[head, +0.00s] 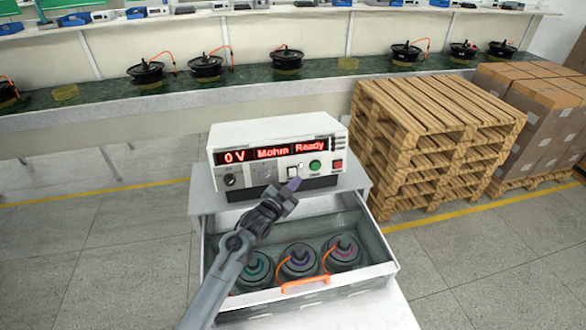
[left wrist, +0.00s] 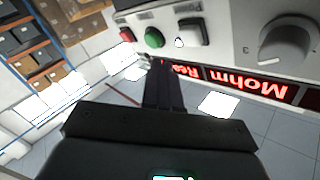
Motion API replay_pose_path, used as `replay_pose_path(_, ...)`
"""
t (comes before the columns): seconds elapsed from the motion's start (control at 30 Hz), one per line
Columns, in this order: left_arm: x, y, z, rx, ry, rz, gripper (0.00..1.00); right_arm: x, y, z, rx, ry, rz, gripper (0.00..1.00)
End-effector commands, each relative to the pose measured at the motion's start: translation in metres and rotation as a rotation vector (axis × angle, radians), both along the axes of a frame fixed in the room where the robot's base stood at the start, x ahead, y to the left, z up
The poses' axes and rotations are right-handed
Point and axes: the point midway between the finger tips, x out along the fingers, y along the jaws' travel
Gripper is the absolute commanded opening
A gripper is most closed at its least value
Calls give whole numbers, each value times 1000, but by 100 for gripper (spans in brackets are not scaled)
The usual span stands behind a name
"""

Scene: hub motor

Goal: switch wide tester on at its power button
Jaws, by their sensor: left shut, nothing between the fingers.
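The wide tester (head: 236,155) is a white box with a red lit display (head: 275,152) reading "0 V", "Mohm" and "Ready". Its front has a pale rocker switch (head: 293,171), a green button (head: 315,166), a red button (head: 338,164) and a dark knob at the left. My left gripper (head: 294,184) is shut and empty, its tips just below and in front of the rocker. In the left wrist view the tester appears upside down, with the rocker (left wrist: 193,31) and green button (left wrist: 154,38) beyond the fingers (left wrist: 161,70). I cannot tell whether the tips touch the panel. My right gripper is out of view.
Stacked wooden pallets (head: 435,115) and cardboard boxes (head: 545,115) stand at the right. A long bench (head: 110,95) with several hub motors runs behind.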

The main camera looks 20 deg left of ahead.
Motion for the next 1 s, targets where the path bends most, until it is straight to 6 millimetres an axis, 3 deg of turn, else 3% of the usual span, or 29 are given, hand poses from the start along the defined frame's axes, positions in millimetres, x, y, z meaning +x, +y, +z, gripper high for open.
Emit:
replay_pose_path(0.03, -4, -3, 6, 0, 0, -1, 0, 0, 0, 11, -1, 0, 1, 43)
replay_pose_path(0.2, -15, -10, 7, 0, 0, 0, 0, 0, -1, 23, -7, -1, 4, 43)
replay_pose_path(0.77, -21, -15, 7, 0, 0, 0, 0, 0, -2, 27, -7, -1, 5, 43)
replay_pose_path(1.0, -36, -24, 15, 0, 1, 0, 0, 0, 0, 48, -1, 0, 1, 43)
